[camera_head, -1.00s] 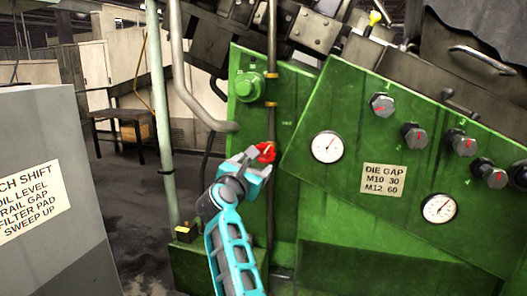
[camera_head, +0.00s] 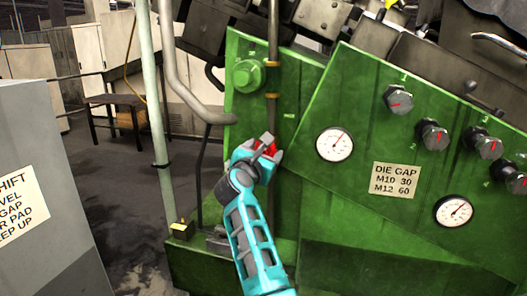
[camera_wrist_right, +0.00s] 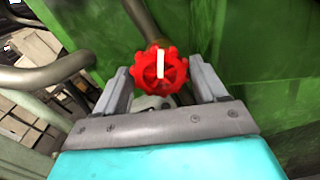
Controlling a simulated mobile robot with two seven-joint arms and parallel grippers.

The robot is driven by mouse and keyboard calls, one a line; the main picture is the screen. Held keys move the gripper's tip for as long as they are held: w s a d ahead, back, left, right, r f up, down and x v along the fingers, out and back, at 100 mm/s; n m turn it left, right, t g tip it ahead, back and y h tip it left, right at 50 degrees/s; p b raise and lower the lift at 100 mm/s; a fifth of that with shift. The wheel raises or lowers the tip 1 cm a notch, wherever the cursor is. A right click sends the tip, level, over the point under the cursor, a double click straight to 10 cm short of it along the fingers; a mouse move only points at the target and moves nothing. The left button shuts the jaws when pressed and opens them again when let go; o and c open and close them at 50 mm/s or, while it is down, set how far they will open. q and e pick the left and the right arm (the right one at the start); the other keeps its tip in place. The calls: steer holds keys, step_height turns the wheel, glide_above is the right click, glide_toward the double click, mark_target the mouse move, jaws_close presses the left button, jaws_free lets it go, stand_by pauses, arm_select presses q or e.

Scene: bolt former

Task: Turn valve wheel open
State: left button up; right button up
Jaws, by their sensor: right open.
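The valve wheel (camera_wrist_right: 160,70) is a small red lobed handwheel with a white mark across its face. In the right wrist view it lies between the two grey fingers of my right gripper (camera_wrist_right: 162,88), with a gap on each side. In the head view my right gripper (camera_head: 268,146) is in front of the green machine, and red parts of the wheel (camera_head: 266,147) show between its fingers. The gripper is open, around the wheel but not closed on it. Most of the wheel is hidden by the fingers in the head view. My left gripper is not in view.
The green machine panel (camera_head: 345,215) carries a vertical pipe (camera_head: 273,60), two dial gauges, one gauge being (camera_head: 334,144), and several grey knobs. A pale post (camera_head: 152,90) and a bent pipe stand to the left. A grey cabinet (camera_head: 60,140) is at far left.

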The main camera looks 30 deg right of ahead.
steer(key=shift+c, duration=0.2)
steer(key=c, duration=0.7)
steer(key=shift+c, duration=0.2)
